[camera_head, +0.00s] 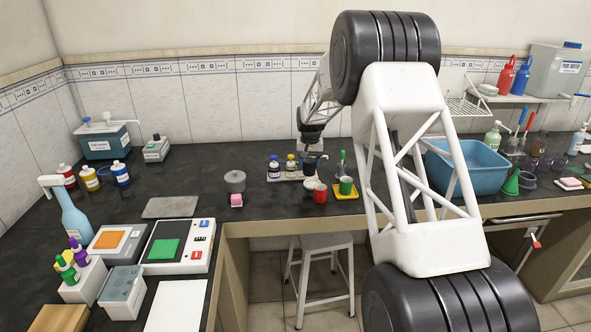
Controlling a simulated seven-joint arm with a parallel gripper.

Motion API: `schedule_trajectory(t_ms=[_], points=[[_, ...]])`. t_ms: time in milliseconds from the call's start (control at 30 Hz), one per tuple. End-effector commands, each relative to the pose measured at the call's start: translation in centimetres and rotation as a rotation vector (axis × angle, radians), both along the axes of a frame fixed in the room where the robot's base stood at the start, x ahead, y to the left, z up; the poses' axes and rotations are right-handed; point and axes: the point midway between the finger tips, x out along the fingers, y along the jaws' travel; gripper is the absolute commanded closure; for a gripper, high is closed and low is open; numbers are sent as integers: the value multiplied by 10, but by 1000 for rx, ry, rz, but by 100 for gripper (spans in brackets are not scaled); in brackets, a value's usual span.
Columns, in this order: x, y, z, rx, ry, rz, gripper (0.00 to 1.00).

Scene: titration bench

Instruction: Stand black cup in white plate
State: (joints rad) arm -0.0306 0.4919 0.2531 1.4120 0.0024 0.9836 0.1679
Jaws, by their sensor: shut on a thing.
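My gripper (311,151) is at the back middle of the bench, pointing down, small in the view. It is shut on the black cup (309,166), which looks upright; dark arm parts and the dark bench make its outline hard to see. The white plate (311,184) shows as a small pale patch just below the cup in the picture, partly hidden by a red cup. I cannot tell whether the black cup touches the plate or hangs above it.
A red cup (320,194) stands just in front. A green cup (346,186) stands on a yellow plate (347,196) to the right. Small bottles (274,169) stand to the left, near a grey lidded pot (235,181). A blue basin (466,167) is farther right.

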Motion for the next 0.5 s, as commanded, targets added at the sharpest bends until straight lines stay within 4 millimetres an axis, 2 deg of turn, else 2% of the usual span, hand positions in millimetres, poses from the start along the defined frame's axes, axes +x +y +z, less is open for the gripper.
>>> schedule_trajectory(t_ms=[133,500], points=[[7,-14,-1,0,1,-14,61],[8,-15,0,0,1,-15,61]])
